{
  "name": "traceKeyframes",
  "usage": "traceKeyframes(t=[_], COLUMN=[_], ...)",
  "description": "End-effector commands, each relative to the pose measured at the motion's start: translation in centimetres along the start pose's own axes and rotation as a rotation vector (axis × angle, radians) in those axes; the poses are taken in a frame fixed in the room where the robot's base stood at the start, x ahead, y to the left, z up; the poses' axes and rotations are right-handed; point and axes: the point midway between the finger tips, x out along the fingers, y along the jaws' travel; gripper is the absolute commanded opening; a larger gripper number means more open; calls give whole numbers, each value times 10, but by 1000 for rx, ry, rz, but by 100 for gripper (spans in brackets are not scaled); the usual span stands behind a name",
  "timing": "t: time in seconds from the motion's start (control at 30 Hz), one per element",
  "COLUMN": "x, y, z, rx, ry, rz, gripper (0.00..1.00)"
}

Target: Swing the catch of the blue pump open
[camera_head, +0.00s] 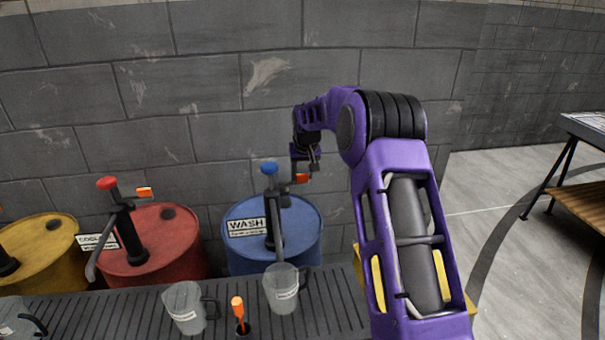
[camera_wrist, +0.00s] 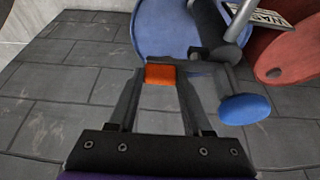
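The blue pump stands on the blue drum (camera_head: 245,262) with the WASH label; its blue knob (camera_head: 269,168) is on top. It also shows in the wrist view as the blue knob (camera_wrist: 244,108), right of my fingers. The catch has an orange end (camera_wrist: 160,74) on a dark bar running to the pump. My gripper (camera_head: 305,172) is at the right of the pump's top. In the wrist view its fingertips (camera_wrist: 161,72) lie close on both sides of the orange end, which fills the gap between them; it appears shut on it.
A red drum (camera_head: 175,255) with a red-knobbed pump and its own orange catch (camera_head: 144,192) stands left. A yellow drum (camera_head: 45,255) is farther left. Clear jugs (camera_head: 281,290) and an orange-handled tool (camera_head: 238,308) are on the ribbed counter. A grey block wall is behind.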

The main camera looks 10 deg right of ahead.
Motion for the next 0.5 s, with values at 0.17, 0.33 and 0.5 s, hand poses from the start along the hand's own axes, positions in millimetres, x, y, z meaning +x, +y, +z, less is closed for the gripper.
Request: traceKeyframes(t=[0.17,0.33,0.5], x=[0,0,0], y=[0,0,0], z=[0,0,0], rx=[0,0,0], ry=[0,0,-1], rz=[0,0,0], gripper=[6,0,0])
